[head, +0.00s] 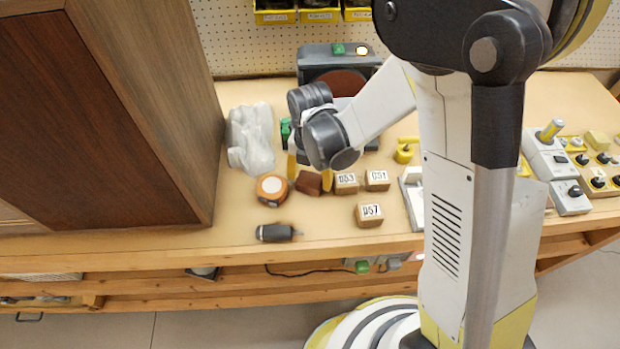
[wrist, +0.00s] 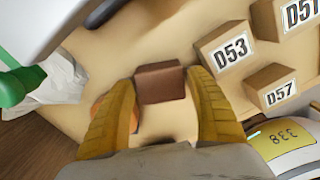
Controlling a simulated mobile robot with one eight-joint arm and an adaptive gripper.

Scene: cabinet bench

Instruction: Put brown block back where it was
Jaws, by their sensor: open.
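The brown block (head: 308,183) is a small dark reddish-brown block on the wooden bench, just left of the block labelled D53. It also shows in the wrist view (wrist: 160,82), in line with the gap between the fingertips. My gripper (head: 310,172) is open, with its yellow fingers pointing down on either side of the brown block in the head view. In the wrist view the fingers (wrist: 162,95) stand apart, with the block between or just beyond their tips. I cannot tell whether either finger touches it.
Labelled wooden blocks D53 (head: 346,184), D51 (head: 377,181) and D57 (head: 369,215) stand close on the right. An orange-and-white round object (head: 271,190) is close on the left. A dark cylinder (head: 277,233) lies in front. A crumpled grey bag (head: 250,138) and tall cabinet (head: 110,110) are further left.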

